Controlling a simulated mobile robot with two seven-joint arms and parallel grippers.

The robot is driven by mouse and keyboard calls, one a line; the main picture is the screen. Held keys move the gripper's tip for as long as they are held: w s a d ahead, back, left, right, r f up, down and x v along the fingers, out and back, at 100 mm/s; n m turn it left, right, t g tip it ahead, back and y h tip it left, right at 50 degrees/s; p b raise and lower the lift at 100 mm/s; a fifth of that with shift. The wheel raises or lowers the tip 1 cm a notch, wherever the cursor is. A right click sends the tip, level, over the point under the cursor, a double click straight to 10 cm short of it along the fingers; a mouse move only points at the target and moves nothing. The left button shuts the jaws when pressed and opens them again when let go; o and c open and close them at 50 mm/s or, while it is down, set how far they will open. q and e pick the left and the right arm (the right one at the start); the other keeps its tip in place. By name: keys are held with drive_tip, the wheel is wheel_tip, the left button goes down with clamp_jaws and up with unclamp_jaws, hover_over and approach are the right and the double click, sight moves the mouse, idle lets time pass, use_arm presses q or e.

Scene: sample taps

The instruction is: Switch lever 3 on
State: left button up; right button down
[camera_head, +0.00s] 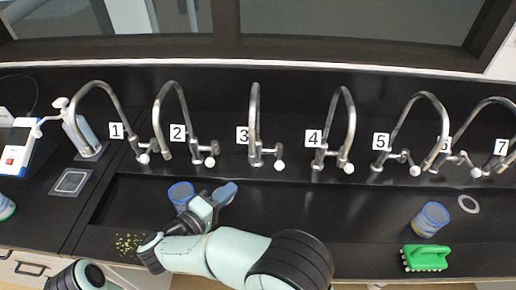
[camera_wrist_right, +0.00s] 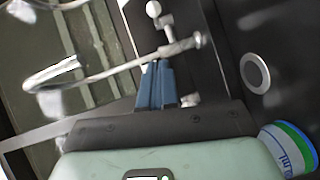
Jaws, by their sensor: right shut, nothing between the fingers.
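Tap 3 (camera_head: 254,125) stands at the back of the black sink counter, beside its white number label "3" (camera_head: 242,135). Its lever with a white knob (camera_head: 279,165) sits low on the tap's right side. My right gripper (camera_head: 229,190) is shut and empty, with blue fingertips in front of and left of tap 3's base, apart from the lever in the head view. In the right wrist view the closed blue fingers (camera_wrist_right: 157,75) overlap a metal tap (camera_wrist_right: 180,46) with a white knob (camera_wrist_right: 153,8); I cannot tell which tap this is. My left gripper is not in view.
Tap 2 (camera_head: 194,148) and tap 4 (camera_head: 318,155) flank tap 3. A blue-rimmed cup (camera_head: 180,190) stands just left of my right gripper. Another cup (camera_head: 430,220) and a green brush (camera_head: 426,258) are at the right. Yellow bits (camera_head: 128,243) lie at the left front.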

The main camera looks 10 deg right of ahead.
drive_tip(key=shift+r, duration=0.1)
drive_tip(key=shift+s, duration=0.15)
drive_tip(key=b, duration=0.1)
approach(279, 156)
drive_tip(key=w+d, duration=0.1)
drive_tip(key=w, duration=0.1)
drive_tip(key=shift+s+d+f, duration=0.15)
drive_tip(key=shift+d+f, duration=0.4)
drive_tip(key=shift+d, duration=0.05)
idle(0.3)
